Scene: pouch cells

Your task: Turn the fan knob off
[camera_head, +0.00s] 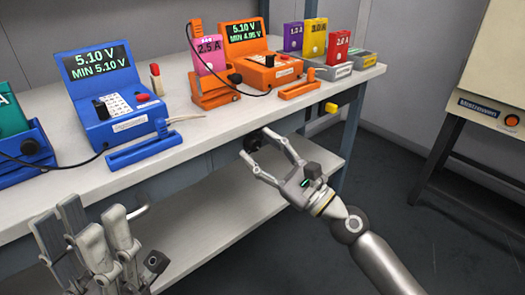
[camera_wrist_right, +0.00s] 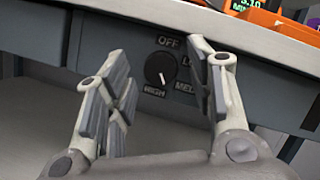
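The fan knob (camera_wrist_right: 160,68) is a round black dial on the grey front panel under the bench top. In the right wrist view it has OFF above, LO and MED to the right, and HIGH below left; its white mark points downward, nearest HIGH. My right gripper (camera_head: 257,145) is open in front of the knob. Its fingers stand apart on either side of the dial in the wrist view (camera_wrist_right: 163,90), and nothing is between them. I cannot tell whether they touch the panel. My left gripper (camera_head: 92,212) is at the lower left, away from the panel; its opening is unclear.
The white bench top (camera_head: 190,135) carries a blue meter (camera_head: 110,95), an orange meter (camera_head: 262,65) and several coloured cells in holders. A lower shelf (camera_head: 190,215) lies below. A cabinet with an orange button (camera_head: 511,120) stands at the right. The floor between is clear.

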